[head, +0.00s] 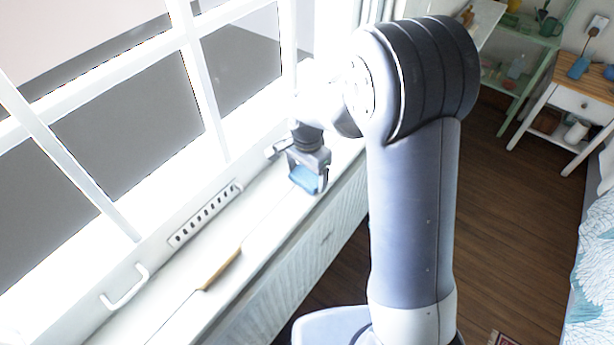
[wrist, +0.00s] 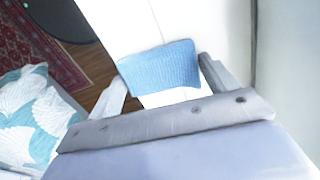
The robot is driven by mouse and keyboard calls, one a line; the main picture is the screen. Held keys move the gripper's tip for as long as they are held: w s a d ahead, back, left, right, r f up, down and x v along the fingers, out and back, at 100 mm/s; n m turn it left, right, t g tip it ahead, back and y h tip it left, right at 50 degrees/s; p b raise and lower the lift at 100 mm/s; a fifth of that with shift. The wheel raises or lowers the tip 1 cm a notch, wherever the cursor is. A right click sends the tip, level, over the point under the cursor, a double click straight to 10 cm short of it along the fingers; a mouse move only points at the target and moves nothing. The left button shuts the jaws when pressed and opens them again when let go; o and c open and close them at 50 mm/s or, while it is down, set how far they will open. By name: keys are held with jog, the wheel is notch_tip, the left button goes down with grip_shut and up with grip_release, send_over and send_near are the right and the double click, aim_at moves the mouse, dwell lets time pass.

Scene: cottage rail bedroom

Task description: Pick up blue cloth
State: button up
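The blue cloth (wrist: 160,66) is a small, knitted-looking piece on the white window sill (head: 262,232). In the head view the cloth (head: 304,180) shows just below my gripper (head: 308,176), partly covered by it. In the wrist view my gripper (wrist: 162,72) has its two fingers wide apart, one at each side of the cloth's near edge. The fingertips are very close to the cloth's sides; I cannot tell whether they touch it. The cloth's near edge lies between the fingers.
A white paned window (head: 190,80) with a handle (head: 125,288) and a perforated strip (head: 205,214) runs along the sill. A bed with a leaf-pattern cover (head: 592,270) and a wooden-topped side table (head: 580,95) stand at right. Dark floor (head: 510,220) is open between.

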jog(key=c, duration=0.5)
jog(key=shift+c, duration=0.2)
